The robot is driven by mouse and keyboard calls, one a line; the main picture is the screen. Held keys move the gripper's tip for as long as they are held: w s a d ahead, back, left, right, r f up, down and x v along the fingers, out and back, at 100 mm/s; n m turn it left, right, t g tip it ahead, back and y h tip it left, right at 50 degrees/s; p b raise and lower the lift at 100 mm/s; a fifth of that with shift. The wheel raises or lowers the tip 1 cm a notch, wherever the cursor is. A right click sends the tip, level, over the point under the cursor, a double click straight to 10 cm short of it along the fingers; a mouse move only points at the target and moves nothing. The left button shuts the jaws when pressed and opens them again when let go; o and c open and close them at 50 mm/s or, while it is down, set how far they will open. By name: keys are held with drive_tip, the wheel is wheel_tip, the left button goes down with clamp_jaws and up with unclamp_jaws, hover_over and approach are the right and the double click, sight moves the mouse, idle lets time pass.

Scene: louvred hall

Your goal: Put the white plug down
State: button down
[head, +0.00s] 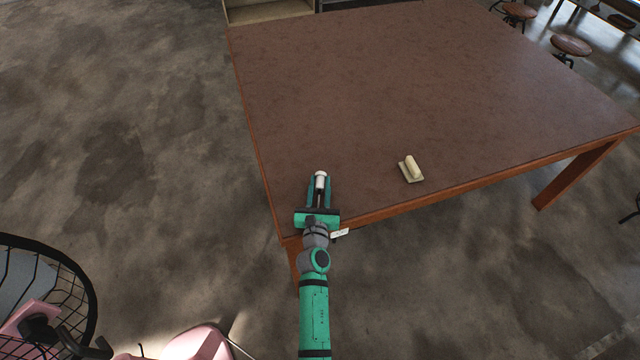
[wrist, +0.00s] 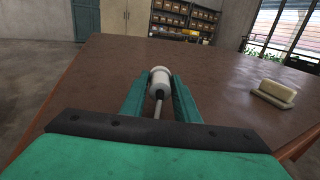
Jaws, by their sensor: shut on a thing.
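The white plug (head: 320,180) is held between the fingers of my gripper (head: 319,190), over the near left corner of the brown table (head: 400,80). In the wrist view, the plug (wrist: 160,82) sits between the two green fingertips of my gripper (wrist: 160,90), with a dark collar and a thin pale stem pointing back toward the palm. My gripper is shut on it. I cannot tell whether the plug touches the tabletop.
A cream block-shaped object with a raised grip (head: 411,169) lies on the table to the right of my gripper; it also shows in the wrist view (wrist: 273,94). The rest of the tabletop is clear. A black wire basket (head: 50,290) stands at the lower left. Stools (head: 571,45) stand beyond the table.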

drive_tip(key=shift+f, duration=0.3)
